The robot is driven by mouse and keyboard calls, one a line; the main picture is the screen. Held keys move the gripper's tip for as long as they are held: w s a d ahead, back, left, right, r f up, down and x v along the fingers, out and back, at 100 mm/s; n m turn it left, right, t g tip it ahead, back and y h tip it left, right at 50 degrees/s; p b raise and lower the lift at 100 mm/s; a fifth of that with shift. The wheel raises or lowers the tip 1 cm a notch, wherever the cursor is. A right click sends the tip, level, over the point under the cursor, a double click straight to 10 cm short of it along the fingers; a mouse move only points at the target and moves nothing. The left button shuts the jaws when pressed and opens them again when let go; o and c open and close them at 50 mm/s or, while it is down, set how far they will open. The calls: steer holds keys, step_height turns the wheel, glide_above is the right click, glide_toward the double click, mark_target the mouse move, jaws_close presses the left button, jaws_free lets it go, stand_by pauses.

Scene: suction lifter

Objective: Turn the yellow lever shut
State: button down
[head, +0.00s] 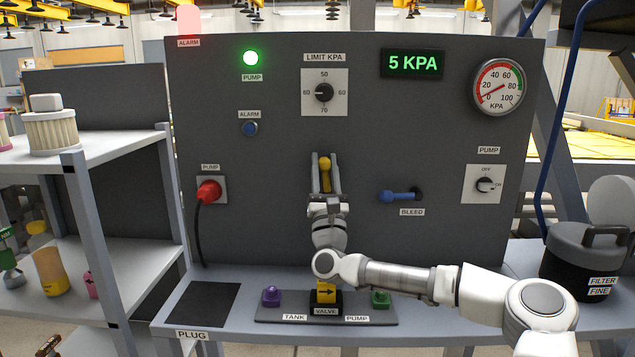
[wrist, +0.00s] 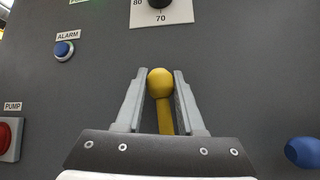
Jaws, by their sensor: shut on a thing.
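My gripper (head: 325,172) is shut on the lever, one finger on each side, as the wrist view also shows (wrist: 161,95).
The blue bleed handle (head: 398,196) is to the right, the red pump plug (head: 208,191) and its cable to the left. The display (head: 411,64) reads 5 KPA. The green pump lamp (head: 250,58) is lit.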

steer(key=shift+d+m+h+b, duration=0.25)
steer(key=shift+m+h+b, duration=0.15)
steer(key=shift+m+h, duration=0.45)
steer(key=shift+d+m+h+b, duration=0.25)
steer(key=shift+m+h+b, duration=0.1)
steer(key=shift+m+h, duration=0.5)
steer(key=c, duration=0.5)
jaws_free()
steer(key=p+v, duration=0.1)
steer(key=v, duration=1.6)
steer(key=shift+s+f, duration=0.1)
steer(key=shift+f, duration=0.1)
